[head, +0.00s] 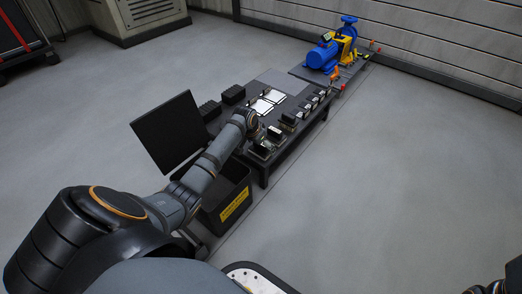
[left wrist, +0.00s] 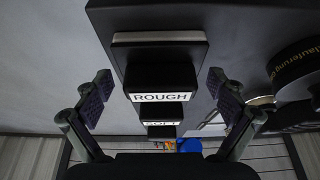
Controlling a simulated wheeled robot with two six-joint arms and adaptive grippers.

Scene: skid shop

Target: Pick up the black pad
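Several dark pad-like blocks stand in a row on the right side of the low table (head: 262,177). I cannot tell from the head view which one is the black pad. In the left wrist view a black block labelled "ROUGH" (left wrist: 160,76) sits between the fingers of my left gripper (left wrist: 159,92), with a gap on each side. My left gripper is open and empty above the near end of the row.
Two dark ribbed blocks (head: 209,110) (head: 233,94) and white sheets (head: 266,102) are on the table. A black bin with a yellow label (head: 234,205) and a dark upright panel (head: 168,132) stand at the near end. A blue pump (head: 325,55) is at the far end.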

